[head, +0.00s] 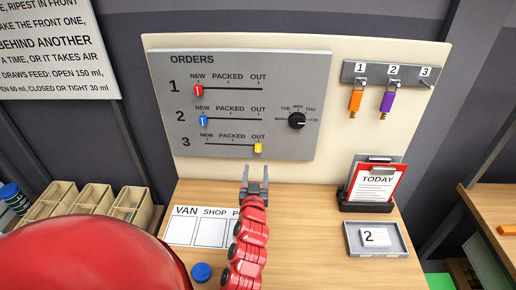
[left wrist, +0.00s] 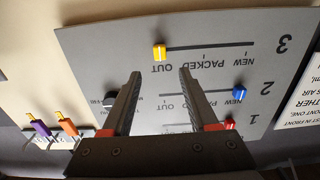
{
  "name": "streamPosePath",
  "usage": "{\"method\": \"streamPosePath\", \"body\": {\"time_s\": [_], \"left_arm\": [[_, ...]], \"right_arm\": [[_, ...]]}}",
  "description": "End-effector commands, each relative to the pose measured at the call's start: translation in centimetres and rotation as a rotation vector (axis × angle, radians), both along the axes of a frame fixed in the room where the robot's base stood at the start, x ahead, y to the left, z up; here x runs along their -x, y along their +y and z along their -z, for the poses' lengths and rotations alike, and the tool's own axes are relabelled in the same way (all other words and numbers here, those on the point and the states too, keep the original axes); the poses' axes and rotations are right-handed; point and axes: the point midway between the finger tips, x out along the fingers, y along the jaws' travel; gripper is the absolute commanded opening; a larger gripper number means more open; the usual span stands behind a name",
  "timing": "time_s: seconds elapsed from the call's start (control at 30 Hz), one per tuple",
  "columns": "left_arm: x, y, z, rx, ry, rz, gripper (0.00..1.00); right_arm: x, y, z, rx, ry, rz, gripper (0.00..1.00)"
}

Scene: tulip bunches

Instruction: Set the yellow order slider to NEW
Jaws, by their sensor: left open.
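The yellow order slider (head: 258,148) sits at the OUT end of row 3 on the grey ORDERS panel (head: 300,75). In the left wrist view, which shows the panel upside down, the yellow slider (left wrist: 159,51) is at the OUT end of its track. The red slider (head: 198,90) and blue slider (head: 203,120) are at NEW in rows 1 and 2. My left gripper (head: 255,176) is open and empty, below the yellow slider and apart from it. In the left wrist view its fingers (left wrist: 160,75) point toward row 3. My right gripper is not in view.
A round dial (head: 297,121) is on the panel's right side. Orange (head: 355,101) and purple (head: 387,102) tags hang from hooks at right. A TODAY clipboard (head: 376,186) and a tray (head: 352,246) with a card stand on the table. A blue cap (head: 202,272) lies near my left arm.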

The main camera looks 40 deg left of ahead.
Motion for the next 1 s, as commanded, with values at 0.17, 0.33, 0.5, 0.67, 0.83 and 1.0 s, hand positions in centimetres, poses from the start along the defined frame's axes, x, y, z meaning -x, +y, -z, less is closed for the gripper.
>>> {"method": "streamPosePath", "body": {"time_s": [0.17, 0.33, 0.5, 0.67, 0.83, 1.0], "left_arm": [[-2.9, 1.9, -0.5, -0.001, -0.002, -0.001, 0.6], [-5.4, 3.3, -0.3, -0.001, -0.001, 0.0, 0.6], [-7.1, 4.5, -0.1, -0.001, -0.001, -0.002, 0.6], [-7.9, 4.9, -0.1, -0.002, -0.003, 0.001, 0.6], [-8.1, 4.9, -0.1, -0.002, -0.003, 0.002, 0.6], [-8.1, 4.9, 0.0, -0.001, -0.002, 0.002, 0.56]], "right_arm": [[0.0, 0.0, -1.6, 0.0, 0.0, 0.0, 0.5], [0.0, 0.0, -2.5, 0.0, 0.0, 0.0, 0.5], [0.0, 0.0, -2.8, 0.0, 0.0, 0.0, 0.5], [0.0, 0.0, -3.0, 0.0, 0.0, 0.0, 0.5], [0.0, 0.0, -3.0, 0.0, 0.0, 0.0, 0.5], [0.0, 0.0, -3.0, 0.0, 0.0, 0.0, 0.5]]}}
